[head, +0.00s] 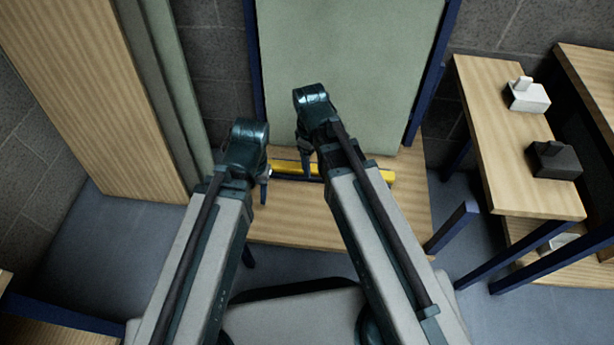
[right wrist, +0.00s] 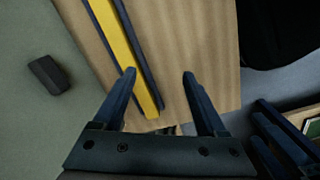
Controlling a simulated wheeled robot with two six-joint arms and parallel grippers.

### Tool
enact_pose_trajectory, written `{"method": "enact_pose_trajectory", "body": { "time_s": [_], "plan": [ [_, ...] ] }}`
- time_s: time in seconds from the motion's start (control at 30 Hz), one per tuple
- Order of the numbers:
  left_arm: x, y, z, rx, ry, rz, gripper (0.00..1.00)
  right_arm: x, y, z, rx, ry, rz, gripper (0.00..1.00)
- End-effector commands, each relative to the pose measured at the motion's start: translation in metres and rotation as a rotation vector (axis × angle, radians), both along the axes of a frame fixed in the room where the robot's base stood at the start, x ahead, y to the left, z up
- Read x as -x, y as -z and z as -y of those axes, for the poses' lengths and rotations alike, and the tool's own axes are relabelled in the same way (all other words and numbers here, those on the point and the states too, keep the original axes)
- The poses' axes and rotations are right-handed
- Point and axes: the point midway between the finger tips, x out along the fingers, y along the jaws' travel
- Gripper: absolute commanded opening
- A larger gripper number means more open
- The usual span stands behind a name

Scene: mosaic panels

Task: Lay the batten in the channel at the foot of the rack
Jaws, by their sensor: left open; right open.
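The yellow batten (head: 377,176) lies at the foot of the rack, whose pale green panel (head: 350,70) stands between blue posts. In the right wrist view, the batten (right wrist: 122,42) lies lengthwise between the dark blue rails of the channel (right wrist: 138,48). My right gripper (head: 308,165) is open above the batten and hides part of it. In its wrist view, the right gripper (right wrist: 158,73) has empty space between its fingers, and one fingertip overlaps the batten in the picture; I cannot tell if they touch. My left gripper (head: 264,185) is open near the batten's left end.
A wooden shelf (head: 300,225) extends in front of the channel and is bare. A side table (head: 510,180) on the right holds a white block (head: 528,96) and a black block (head: 555,160). A tall wooden board (head: 90,90) stands at left. A dark block (right wrist: 47,75) shows against the green panel.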

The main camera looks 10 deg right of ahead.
Motion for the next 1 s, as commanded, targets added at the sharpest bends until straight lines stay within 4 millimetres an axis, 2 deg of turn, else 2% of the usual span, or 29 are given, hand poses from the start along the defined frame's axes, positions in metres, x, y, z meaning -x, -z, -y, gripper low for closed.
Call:
{"method": "enact_pose_trajectory", "body": {
  "time_s": [0.03,0.1,0.3,0.43,0.77,0.87,1.0],
  "plan": [
    [0.000,0.000,0.000,0.000,0.000,0.000,0.50,0.022,0.000,-0.011,0.014,0.080,0.002,0.74],
    [0.000,0.000,0.000,0.000,0.000,0.000,0.50,0.040,0.000,-0.022,0.032,0.201,0.010,0.74],
    [0.000,0.000,0.000,0.000,0.000,0.000,0.50,0.073,-0.001,-0.040,0.067,0.448,0.034,0.74],
    [0.000,0.000,0.000,0.000,0.000,0.000,0.50,0.080,-0.001,-0.045,0.075,0.514,0.042,0.74],
    [0.000,-0.001,0.000,0.000,0.000,0.000,0.50,0.080,-0.002,-0.045,0.076,0.526,0.044,0.74],
    [0.000,-0.007,0.000,0.000,0.000,0.000,0.50,0.080,-0.008,-0.045,0.076,0.525,0.044,0.74],
    [0.000,-0.029,0.000,0.001,0.000,0.000,0.50,0.080,-0.030,-0.045,0.075,0.525,0.043,0.74]
  ]
}}
